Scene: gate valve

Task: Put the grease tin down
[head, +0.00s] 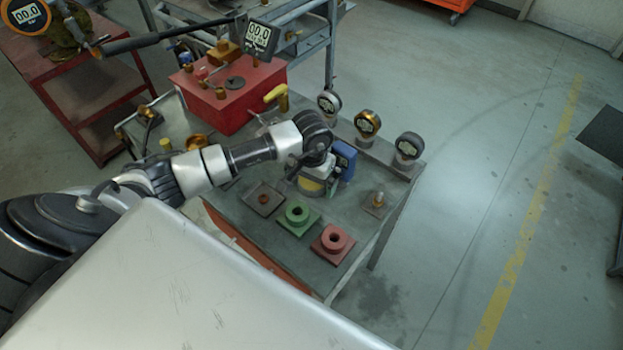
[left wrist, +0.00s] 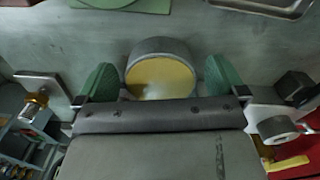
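The grease tin, a short grey cylinder with a yellow face (left wrist: 160,78), sits between the two green fingertips of my left gripper (left wrist: 161,84) in the left wrist view. A narrow gap shows on each side, so the fingers look open around it. In the head view, my left gripper (head: 314,172) is low over the bench (head: 258,222), and a yellow part of the tin (head: 311,186) shows under it. The wrist hides much of the tin there, and I cannot tell whether its base touches the bench. My right gripper is in neither view.
Green (head: 297,214) and red (head: 333,240) ring blocks stand at the bench's front. A brown tray (head: 263,198) is left of the gripper, and a blue object (head: 345,158) is close on its right. A red box (head: 235,97) stands behind.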

